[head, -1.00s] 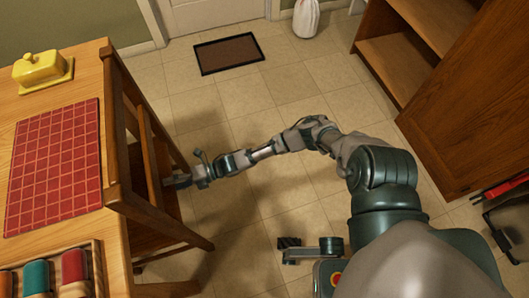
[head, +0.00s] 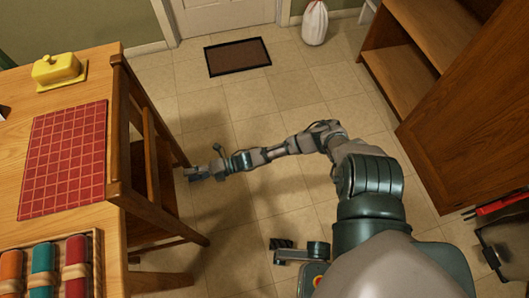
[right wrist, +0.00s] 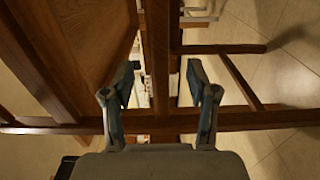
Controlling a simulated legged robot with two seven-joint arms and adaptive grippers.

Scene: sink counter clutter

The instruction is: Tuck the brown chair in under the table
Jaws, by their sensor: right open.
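The brown wooden chair (head: 152,165) stands at the right side of the wooden table (head: 92,62) in the head view, its back rail close along the table edge. Its seat is largely hidden. My right gripper (head: 190,173) is low beside the chair's outer side, pointing left toward it. In the right wrist view the two fingers (right wrist: 160,100) are spread apart, with brown wooden bars of the chair (right wrist: 235,119) beyond and between them. Nothing is held; I cannot tell whether the fingers touch the wood.
On the table are a yellow butter dish (head: 57,70), a red checked mat (head: 62,160) and a tray of coloured rolls (head: 45,265). A brown shelf unit (head: 440,110) stands at right. A doormat (head: 238,56) and white bag (head: 314,22) lie beyond. The tiled floor between is clear.

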